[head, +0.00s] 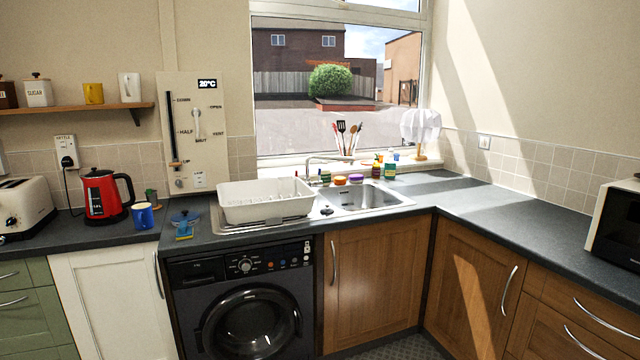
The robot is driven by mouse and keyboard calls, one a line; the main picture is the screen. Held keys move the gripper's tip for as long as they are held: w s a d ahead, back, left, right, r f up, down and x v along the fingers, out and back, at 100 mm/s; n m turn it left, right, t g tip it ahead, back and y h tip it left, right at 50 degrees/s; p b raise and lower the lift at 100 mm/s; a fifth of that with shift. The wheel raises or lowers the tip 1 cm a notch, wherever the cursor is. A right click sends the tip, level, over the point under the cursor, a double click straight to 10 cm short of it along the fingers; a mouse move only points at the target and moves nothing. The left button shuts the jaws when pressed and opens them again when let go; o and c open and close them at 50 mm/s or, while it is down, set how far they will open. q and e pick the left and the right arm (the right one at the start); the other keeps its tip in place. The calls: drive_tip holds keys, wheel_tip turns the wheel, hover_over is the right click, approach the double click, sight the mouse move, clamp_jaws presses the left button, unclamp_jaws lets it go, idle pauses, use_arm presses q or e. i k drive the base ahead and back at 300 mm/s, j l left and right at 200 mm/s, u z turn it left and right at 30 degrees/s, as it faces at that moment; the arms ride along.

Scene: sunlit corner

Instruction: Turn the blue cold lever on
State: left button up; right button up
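The chrome tap (328,158) stands behind the sink, its spout reaching right over the steel sink bowl (365,197). A small blue-green spot (325,177) shows near the foot of the tap, too small to tell whether it is the blue cold lever or how it is turned. No water stream can be made out. Neither of my grippers is in view.
A white dish rack (265,199) stands left of the bowl. Sponges and small jars line the sink's back edge. A red kettle (101,196), a blue mug (143,215) and a toaster (24,207) stand left. The right worktop (520,220) is mostly clear.

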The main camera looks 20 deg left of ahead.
sight(319, 183)
drive_tip(key=i+u, duration=0.1)
drive_tip(key=i, duration=0.4)
drive_tip(key=i+l+u, duration=0.1)
drive_tip(key=i, duration=0.45)
drive_tip(key=l, duration=0.1)
